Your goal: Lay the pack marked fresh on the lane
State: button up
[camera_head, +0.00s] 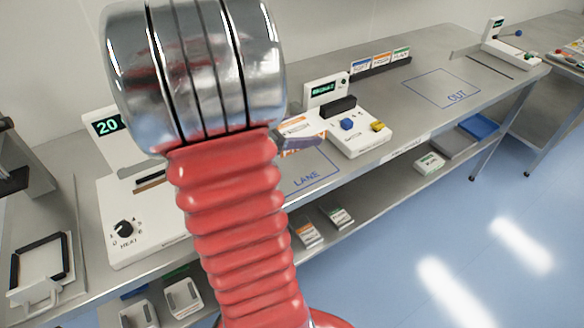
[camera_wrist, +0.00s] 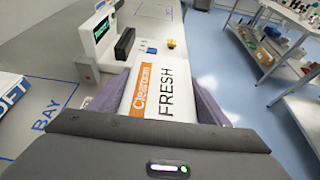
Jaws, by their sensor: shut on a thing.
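The pack marked fresh (camera_wrist: 160,92) is white with an orange "Cleanroom" band. My gripper (camera_wrist: 156,100) is shut on it, one purple finger along each side. The gap between the pack and the bench is not clear.
A white machine (camera_head: 358,137) with blue and yellow buttons stands right beside the pack. The OUT outline (camera_head: 440,88) is bare. A BAY marking (camera_wrist: 47,119) lies left in the wrist view.

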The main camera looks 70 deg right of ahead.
jog(key=shift+s, duration=0.2)
jog(key=shift+s+f, duration=0.1)
jog(key=shift+f, duration=0.15)
send_over(301, 165)
jog(key=shift+f, duration=2.65)
jog(key=shift+f, duration=0.1)
jog(key=shift+f, duration=2)
jog(key=shift+f, duration=0.1)
jog(key=o, duration=1.3)
